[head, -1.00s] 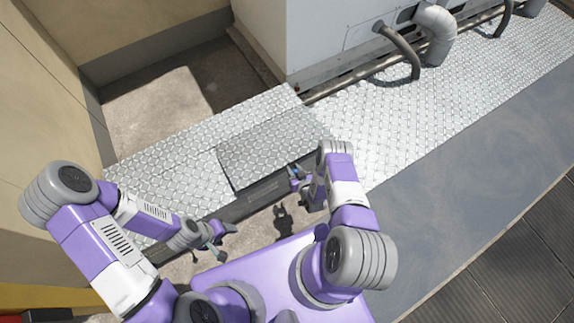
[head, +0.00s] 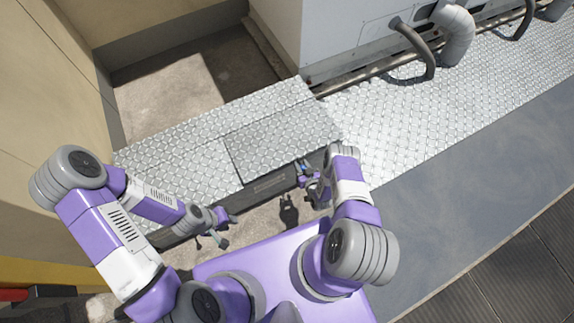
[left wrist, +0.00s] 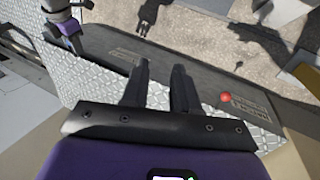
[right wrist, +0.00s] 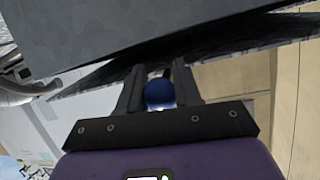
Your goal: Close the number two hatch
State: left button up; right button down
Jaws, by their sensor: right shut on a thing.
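A diamond-plate hatch panel (head: 282,138) sits in the raised walkway in the head view, looking nearly level with the plates around it. I cannot tell whether it is fully seated, and no number on it is readable. My right gripper (head: 304,168) is at the walkway's front edge, beside the hatch's near right corner. In the right wrist view it is shut on a blue ball knob (right wrist: 159,94). My left gripper (head: 231,217) is in front of the walkway, left of the hatch; in the left wrist view its fingers (left wrist: 160,66) are apart and empty.
A red knob (left wrist: 226,97) beside a label plate (left wrist: 251,104) is on the walkway's dark front face. Another label plate (head: 269,183) is below the hatch. A grey condenser cabinet (head: 345,35) with pipes stands behind. A recessed concrete bay (head: 170,95) is at the back left.

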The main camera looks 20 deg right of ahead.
pick_arm(q)
jog(key=w+d+f+m, duration=0.1)
jog(key=w+d+m, duration=0.1)
jog(key=w+m, duration=0.1)
jog(key=w+d+f+m, duration=0.1)
jog(key=w+d+m, duration=0.1)
jog(key=w, duration=0.3)
jog(key=w+d+f+m, duration=0.1)
jog(key=w+d+m, duration=0.1)
jog(key=w+m, duration=0.1)
jog(key=shift+w+d+f+m, duration=0.25)
jog(key=shift+w+d+m, duration=0.05)
jog(key=shift+w+d, duration=0.1)
grip_shut()
jog(key=m, duration=1)
send_over(270, 170)
jog(key=a, duration=0.1)
jog(key=shift+g+y, duration=0.3)
jog(key=shift+y, duration=0.1)
notch_tip(270, 170, down, 12)
jog(key=shift+w+r, duration=0.1)
jog(key=shift+r, duration=0.05)
jog(key=shift+f, duration=0.6)
